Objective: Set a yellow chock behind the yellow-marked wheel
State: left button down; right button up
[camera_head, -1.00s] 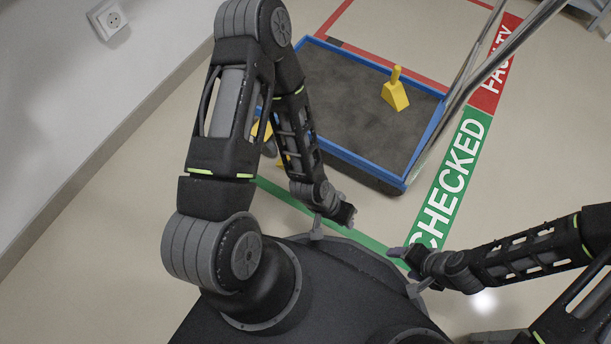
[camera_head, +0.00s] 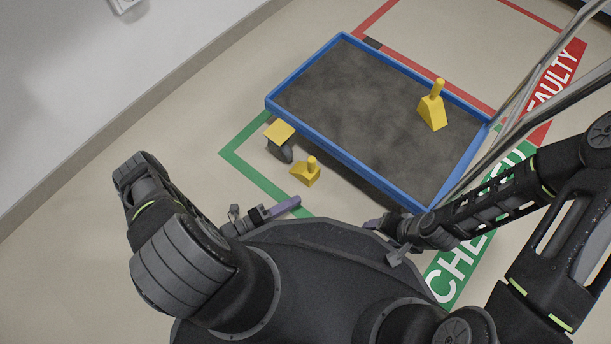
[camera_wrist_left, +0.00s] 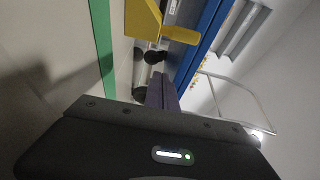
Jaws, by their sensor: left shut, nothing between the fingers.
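One yellow chock (camera_head: 306,172) with an upright handle sits on the floor beside the blue cart's near left corner. It shows large in the left wrist view (camera_wrist_left: 145,18), its handle pointing right. Near it, a dark caster wheel (camera_head: 282,152) sits under a yellow corner plate (camera_head: 280,132). A second yellow chock (camera_head: 433,108) stands on the cart's deck. My left gripper (camera_head: 286,207) is shut and empty, its purple fingers short of the floor chock and apart from it. My right gripper (camera_head: 374,223) is near my base's front; its finger gap is unclear.
The blue-rimmed cart (camera_head: 345,157) has a dark deck and a metal push handle (camera_head: 515,115) at right. Green floor tape (camera_head: 245,168) and a red FAULTY label (camera_head: 558,82) mark the floor. A wall (camera_head: 100,85) is at left; the floor between wall and cart is clear.

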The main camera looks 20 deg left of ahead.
aim_at(308, 171)
pick_arm(q)
jog(key=x, duration=0.9)
jog(key=shift+w+d, duration=0.3)
jog(key=shift+w+a+f, duration=0.1)
jog(key=shift+w+a, duration=0.2)
jog(key=shift+a, duration=0.25)
jog(key=shift+w+a, duration=0.3)
jog(key=shift+a, duration=0.3)
jog(key=shift+w+a, duration=0.25)
jog(key=shift+a, duration=0.45)
jog(key=shift+a, duration=0.1)
jog(key=shift+w+a, duration=0.3)
jog(key=shift+a, duration=0.3)
jog(key=shift+w+a, duration=0.25)
jog(key=shift+a, duration=0.35)
